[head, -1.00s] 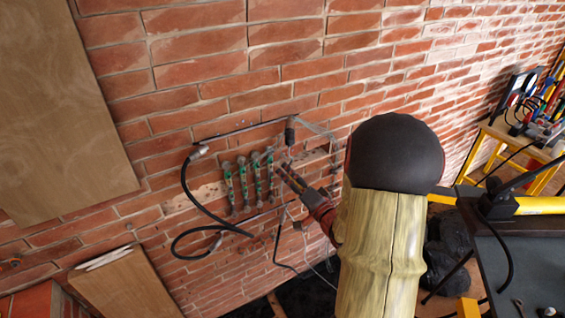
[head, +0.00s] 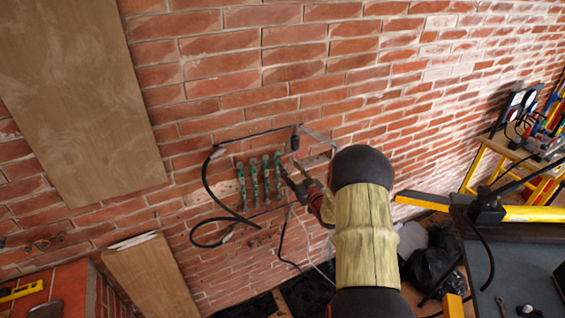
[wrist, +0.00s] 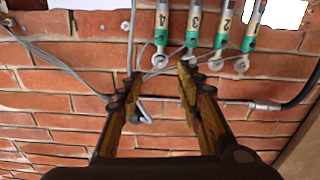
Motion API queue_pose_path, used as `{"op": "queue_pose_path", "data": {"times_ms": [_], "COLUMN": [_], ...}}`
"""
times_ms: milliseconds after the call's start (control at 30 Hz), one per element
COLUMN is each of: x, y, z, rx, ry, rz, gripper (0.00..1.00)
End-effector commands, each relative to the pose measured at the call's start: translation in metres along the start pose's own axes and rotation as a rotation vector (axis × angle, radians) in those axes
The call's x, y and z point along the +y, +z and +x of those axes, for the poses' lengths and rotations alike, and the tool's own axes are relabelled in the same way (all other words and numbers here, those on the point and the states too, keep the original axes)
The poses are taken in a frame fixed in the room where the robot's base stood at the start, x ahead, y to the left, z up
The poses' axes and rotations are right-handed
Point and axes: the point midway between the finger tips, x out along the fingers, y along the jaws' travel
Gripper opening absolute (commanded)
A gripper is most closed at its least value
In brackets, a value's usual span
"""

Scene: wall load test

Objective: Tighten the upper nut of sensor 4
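Several slim green and grey sensors hang side by side on the brick wall. In the wrist view they carry number labels, and sensor 4 (wrist: 162,25) is the leftmost. In the head view sensor 4 (head: 279,178) is the rightmost of the row. A round metal end fitting (wrist: 159,61) shows at sensor 4's near end; the nut itself is too small to make out. My gripper (wrist: 158,76) is open, with its two fingertips either side of this fitting in the picture. I see nothing between the fingers, and contact cannot be told. In the head view my gripper (head: 289,172) is beside sensor 4.
A black hose (head: 207,190) loops left of the sensors, and thin cables (wrist: 60,62) cross the wall near my left finger in the wrist view. Wooden boards (head: 80,100) lean at the left. A dark worktop (head: 520,270) and yellow bars (head: 530,213) stand at the right.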

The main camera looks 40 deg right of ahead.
Motion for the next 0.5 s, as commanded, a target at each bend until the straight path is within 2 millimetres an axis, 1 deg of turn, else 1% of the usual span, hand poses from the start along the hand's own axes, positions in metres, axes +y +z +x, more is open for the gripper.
{"op": "queue_pose_path", "data": {"times_ms": [167,267,500], "x": [0.0,0.0,0.0], "y": [0.0,-0.001,-0.001], "z": [0.008,0.021,0.058], "rx": [0.001,0.001,0.002], "ry": [-0.001,-0.001,-0.001], "rz": [-0.041,-0.041,-0.04], "gripper": [0.36,0.36,0.36]}}
